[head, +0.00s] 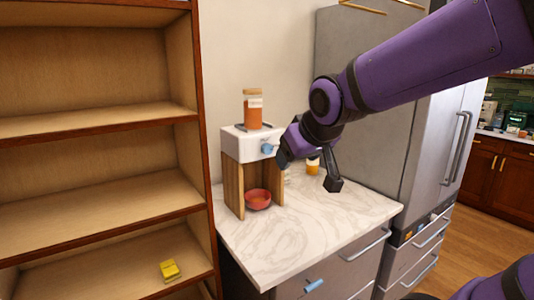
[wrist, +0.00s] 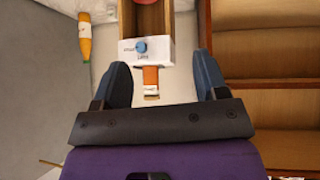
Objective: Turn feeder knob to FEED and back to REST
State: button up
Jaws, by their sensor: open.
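The feeder (head: 243,146) is a white box on wooden side panels, standing on the marble counter by the wall. Its light blue knob (head: 268,148) is on the front face. The wrist view shows the feeder upside down, with the knob (wrist: 141,45) on its white front and small lettering beside it, too small to read surely. My gripper (head: 285,156) is in front of the feeder, close to the knob in the head view. In the wrist view my gripper (wrist: 163,80) has its two blue fingers wide apart, with nothing between them; the knob lies beyond the fingertips.
An orange jar (head: 253,108) stands on the feeder and a red bowl (head: 258,200) sits beneath it. An orange bottle (head: 313,165) stands behind on the counter (head: 300,235). A wooden shelf (head: 100,195) is at left, a fridge (head: 365,60) at right. The counter front is clear.

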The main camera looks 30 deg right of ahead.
jog(key=w+d+f+n+t, duration=0.1)
jog(key=w+d+f+t, duration=0.2)
jog(key=w, duration=0.5)
jog(key=w+d+f+t, duration=0.1)
jog(key=w+d+t, duration=0.1)
jog(key=w+d, duration=0.5)
jog(key=n+t+y, duration=0.2)
jog(key=n+t, duration=0.1)
jog(key=t, duration=0.2)
send_near(269, 151)
jog(key=w, duration=0.9)
jog(key=shift+w, duration=0.25)
jog(key=c, duration=0.9)
